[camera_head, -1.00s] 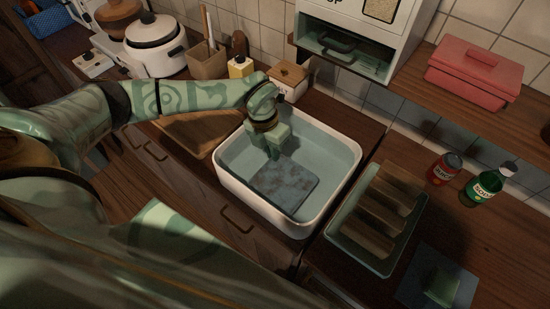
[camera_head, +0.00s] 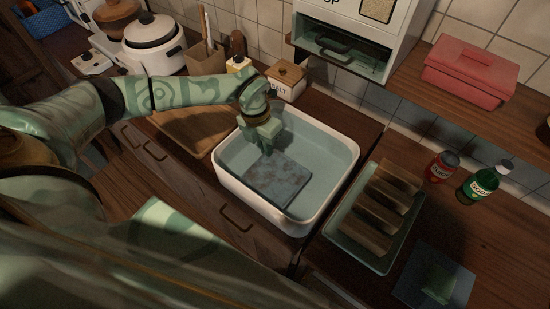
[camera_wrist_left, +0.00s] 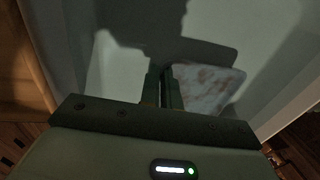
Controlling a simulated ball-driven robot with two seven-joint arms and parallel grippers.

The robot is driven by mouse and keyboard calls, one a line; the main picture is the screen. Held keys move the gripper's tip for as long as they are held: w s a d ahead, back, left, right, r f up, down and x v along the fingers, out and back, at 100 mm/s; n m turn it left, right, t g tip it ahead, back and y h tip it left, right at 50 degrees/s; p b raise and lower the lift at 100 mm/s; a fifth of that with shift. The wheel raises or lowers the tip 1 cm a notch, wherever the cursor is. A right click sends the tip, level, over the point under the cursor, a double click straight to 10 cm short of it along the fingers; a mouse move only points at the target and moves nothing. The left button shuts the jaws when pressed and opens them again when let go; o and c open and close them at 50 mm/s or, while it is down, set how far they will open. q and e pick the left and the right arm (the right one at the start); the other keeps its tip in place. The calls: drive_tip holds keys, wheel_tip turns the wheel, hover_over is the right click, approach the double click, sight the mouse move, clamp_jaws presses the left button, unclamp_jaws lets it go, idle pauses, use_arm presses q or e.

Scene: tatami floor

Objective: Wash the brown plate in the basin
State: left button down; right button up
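The basin (camera_head: 228,178) is a white, rounded tub with pale water, set in the counter at the middle of the head view. The plate (camera_head: 283,184) is a square, grey slab with brown stains, low in the basin; it also shows in the left wrist view (camera_wrist_left: 212,88). My left gripper (camera_head: 266,148) reaches down into the basin at the plate's far left edge. Its fingers (camera_wrist_left: 164,88) are almost together, with the plate's edge apparently between them. The exact contact is hard to see in the dark wrist view. My right gripper is not in view.
A slotted wooden rack in a green tray (camera_head: 340,238) stands right of the basin. Beyond it are a red bottle (camera_head: 441,167) and a green soap bottle (camera_head: 479,186). A green block (camera_head: 438,284) lies on a dark mat. A wooden board (camera_head: 190,132) and salt box (camera_head: 286,82) stand near the basin.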

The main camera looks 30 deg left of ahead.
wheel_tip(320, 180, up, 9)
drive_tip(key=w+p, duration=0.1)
drive_tip(key=p, duration=0.7)
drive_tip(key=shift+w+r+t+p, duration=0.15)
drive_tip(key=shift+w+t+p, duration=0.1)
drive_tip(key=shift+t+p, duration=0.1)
idle(0.6)
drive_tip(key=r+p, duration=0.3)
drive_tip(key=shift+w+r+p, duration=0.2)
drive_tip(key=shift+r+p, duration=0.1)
